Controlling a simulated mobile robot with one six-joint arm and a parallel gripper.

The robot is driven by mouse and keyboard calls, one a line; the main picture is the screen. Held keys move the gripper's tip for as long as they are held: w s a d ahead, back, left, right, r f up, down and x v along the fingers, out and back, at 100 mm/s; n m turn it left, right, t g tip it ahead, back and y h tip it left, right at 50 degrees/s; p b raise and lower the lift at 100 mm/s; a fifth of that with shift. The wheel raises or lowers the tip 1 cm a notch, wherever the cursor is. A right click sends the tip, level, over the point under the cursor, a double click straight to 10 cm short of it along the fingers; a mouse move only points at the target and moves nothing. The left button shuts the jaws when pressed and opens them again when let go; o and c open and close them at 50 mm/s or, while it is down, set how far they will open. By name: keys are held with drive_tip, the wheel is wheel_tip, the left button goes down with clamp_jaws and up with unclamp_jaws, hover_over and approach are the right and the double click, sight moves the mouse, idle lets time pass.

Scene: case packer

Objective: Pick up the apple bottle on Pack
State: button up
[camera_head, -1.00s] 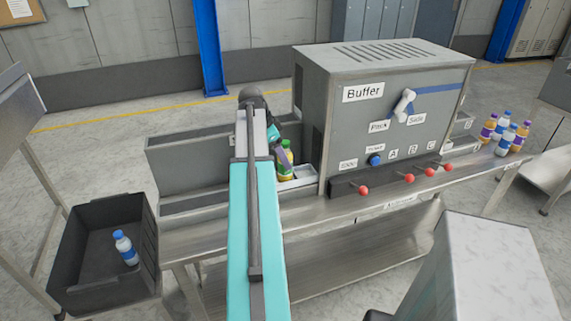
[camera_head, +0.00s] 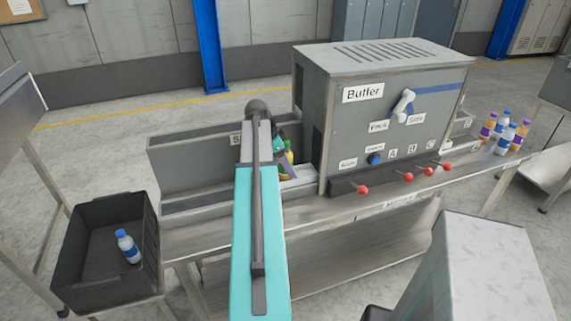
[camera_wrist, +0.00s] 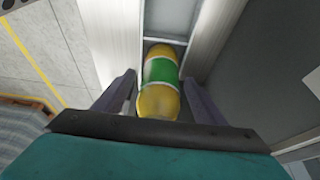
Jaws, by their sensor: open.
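The apple bottle (camera_wrist: 160,72), yellow with a green label, sits in the narrow channel beside the grey machine. In the wrist view it lies between the two fingers of my gripper (camera_wrist: 160,92), with a finger on each side. The fingers are open, and I cannot tell if either one touches the bottle. In the head view only a small part of the bottle (camera_head: 289,153) shows. My arm and gripper hide the rest.
The grey Buffer machine (camera_head: 385,90), with a Pack/Side switch and red knobs, stands just right of the channel. A dark crate (camera_head: 75,235) at left holds a blue-and-white bottle (camera_head: 128,246). Several bottles (camera_head: 505,132) stand at the far right.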

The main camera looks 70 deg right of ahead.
drive_tip(key=c, duration=1.4)
drive_tip(key=shift+o, duration=0.2)
drive_tip(key=shift+r, duration=0.15)
drive_tip(key=w+a+r+b, duration=0.2)
drive_tip(key=w+a, duration=0.2)
drive_tip(key=a, duration=0.3)
drive_tip(key=w+a+r+b, duration=0.2)
drive_tip(key=w+a+b, duration=0.1)
drive_tip(key=a, duration=0.4)
drive_tip(key=shift+w+r, duration=0.4)
drive_tip(key=shift+w, duration=0.1)
